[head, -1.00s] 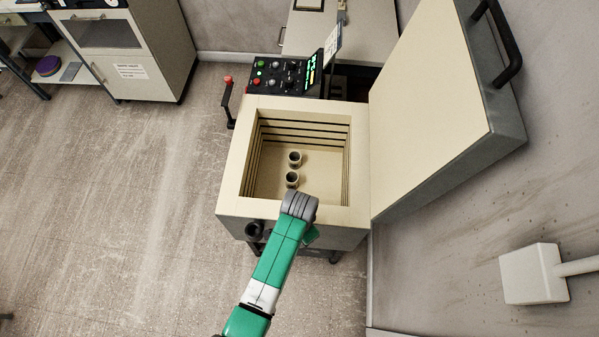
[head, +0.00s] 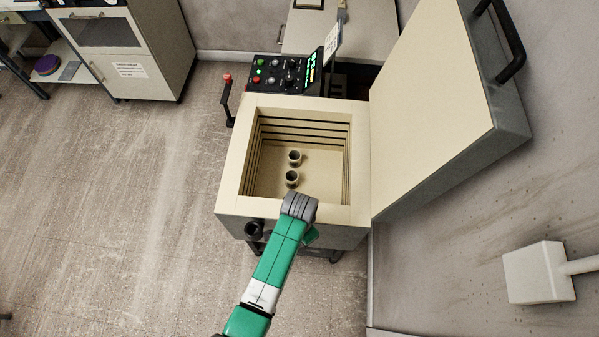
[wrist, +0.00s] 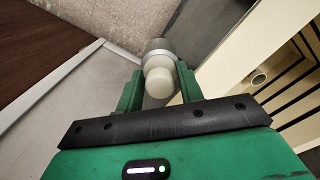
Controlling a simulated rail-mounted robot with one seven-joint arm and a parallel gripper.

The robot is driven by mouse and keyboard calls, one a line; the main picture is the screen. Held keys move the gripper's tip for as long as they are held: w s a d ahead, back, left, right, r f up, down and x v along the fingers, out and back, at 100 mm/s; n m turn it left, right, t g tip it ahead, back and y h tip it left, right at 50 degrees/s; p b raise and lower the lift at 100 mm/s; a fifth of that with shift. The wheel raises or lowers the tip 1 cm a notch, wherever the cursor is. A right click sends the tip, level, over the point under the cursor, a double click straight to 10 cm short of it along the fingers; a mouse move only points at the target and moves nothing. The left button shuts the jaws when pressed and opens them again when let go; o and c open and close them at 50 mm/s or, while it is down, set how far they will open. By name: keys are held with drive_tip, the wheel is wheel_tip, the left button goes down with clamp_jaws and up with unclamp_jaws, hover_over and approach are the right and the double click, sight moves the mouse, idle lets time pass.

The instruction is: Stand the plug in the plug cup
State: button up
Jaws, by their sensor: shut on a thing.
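My gripper (wrist: 160,88) is shut on a pale, rounded plug (wrist: 158,80), seen between its green fingers in the wrist view. A grey ring-shaped piece (wrist: 158,45) shows at the plug's far end; I cannot tell whether it is part of the plug or something beyond it. In the head view a dark round cup (head: 254,229), which looks like the plug cup, sits at the kiln's front left corner. Its mouth looks empty. My arm ends to the right of it, over the kiln's front edge, and hides the gripper and plug there.
The kiln (head: 231,190) is open, with two small pots (head: 294,158) (head: 291,179) on its floor. Its raised lid (head: 435,110) stands on the right. A control panel (head: 285,75) is behind. Floor to the left is clear.

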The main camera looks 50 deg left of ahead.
drive_tip(key=o, duration=1.1)
drive_tip(key=shift+c, duration=0.2)
wheel_tip(320, 180, up, 8)
drive_tip(key=p, duration=0.8)
drive_tip(key=shift+r, duration=0.1)
